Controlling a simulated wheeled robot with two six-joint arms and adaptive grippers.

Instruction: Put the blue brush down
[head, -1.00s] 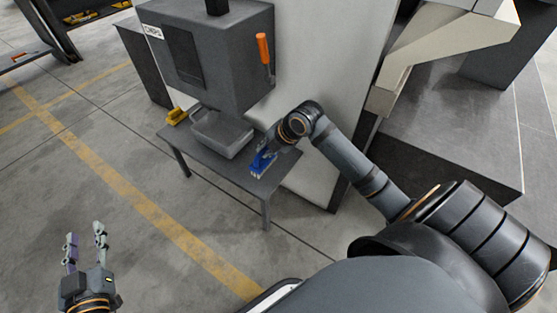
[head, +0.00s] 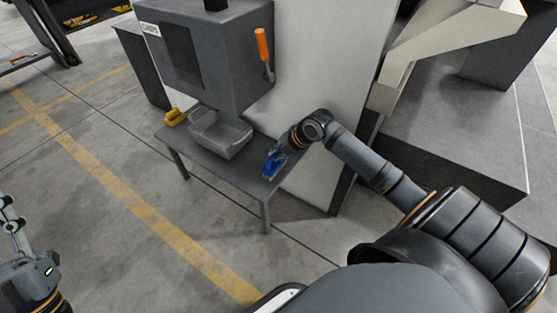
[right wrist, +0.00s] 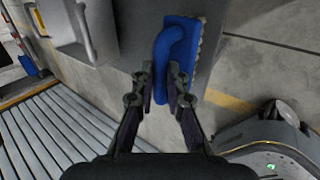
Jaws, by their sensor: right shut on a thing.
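The blue brush (head: 270,163) is at the right end of the small grey table (head: 232,173). My right gripper (head: 281,156) is shut on it; in the right wrist view my right gripper (right wrist: 164,88) has its two fingers on either side of the handle of the blue brush (right wrist: 178,50). Pale bristles show along the brush's right edge there. I cannot tell whether the brush touches the tabletop. My left gripper (head: 12,228) is at the left edge of the head view, cut off by the frame, away from the table; its jaw opening is unclear.
A grey bin (head: 220,133) stands on the table, left of the brush. A yellow object (head: 175,117) lies at the table's far left corner. A grey machine with an orange-handled lever (head: 262,45) rises behind. Free tabletop lies between bin and brush.

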